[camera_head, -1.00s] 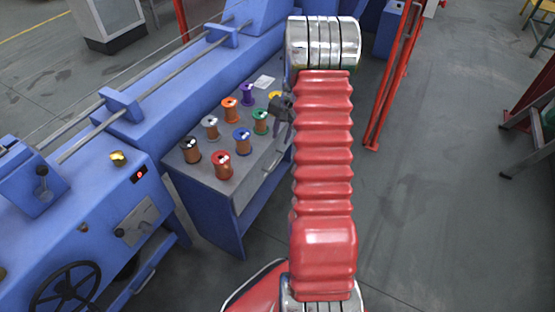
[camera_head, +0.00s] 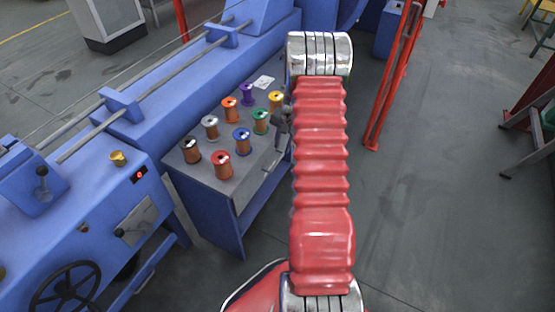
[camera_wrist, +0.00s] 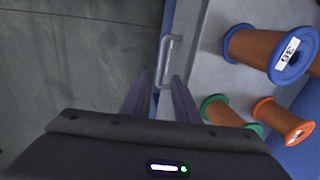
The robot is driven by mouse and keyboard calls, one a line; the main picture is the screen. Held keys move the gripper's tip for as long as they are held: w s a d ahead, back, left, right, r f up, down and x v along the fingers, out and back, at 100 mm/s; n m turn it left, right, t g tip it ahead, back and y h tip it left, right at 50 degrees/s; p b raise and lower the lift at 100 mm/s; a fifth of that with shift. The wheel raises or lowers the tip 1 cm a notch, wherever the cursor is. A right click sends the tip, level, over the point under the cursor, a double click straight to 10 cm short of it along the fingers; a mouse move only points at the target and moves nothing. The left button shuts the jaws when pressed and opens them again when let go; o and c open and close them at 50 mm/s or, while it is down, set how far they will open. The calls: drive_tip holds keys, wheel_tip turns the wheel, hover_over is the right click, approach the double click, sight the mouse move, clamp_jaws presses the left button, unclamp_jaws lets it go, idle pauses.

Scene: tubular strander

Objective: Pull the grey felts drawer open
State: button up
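The grey drawer front (camera_head: 254,186) is on the right side of the blue cabinet, below the spool top, and looks closed. Its pale bar handle (camera_head: 271,163) shows near the front's upper edge. My gripper (camera_head: 280,142) is at the drawer's far end, partly hidden by my arm. In the wrist view, the handle (camera_wrist: 169,60) stands ahead of my gripper (camera_wrist: 160,88). The fingers are apart, with the handle's near end about between the fingertips. I cannot tell whether they touch it. No drawer label is readable.
Several wire spools, including a red-topped one (camera_head: 222,165) and a blue-topped one (camera_head: 242,140), stand on the cabinet's grey top (camera_head: 206,172). A blue machine (camera_head: 85,190) lies to the left. A red post (camera_head: 392,80) stands to the right. The floor right of the cabinet is clear.

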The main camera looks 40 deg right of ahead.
sight(278, 162)
drive_tip(key=f, duration=0.3)
drive_tip(key=w+f, duration=0.1)
drive_tip(key=f, duration=0.5)
drive_tip(key=shift+w+a+f, duration=0.2)
drive_tip(key=shift+w+a, duration=0.1)
drive_tip(key=shift+w, duration=0.05)
clamp_jaws()
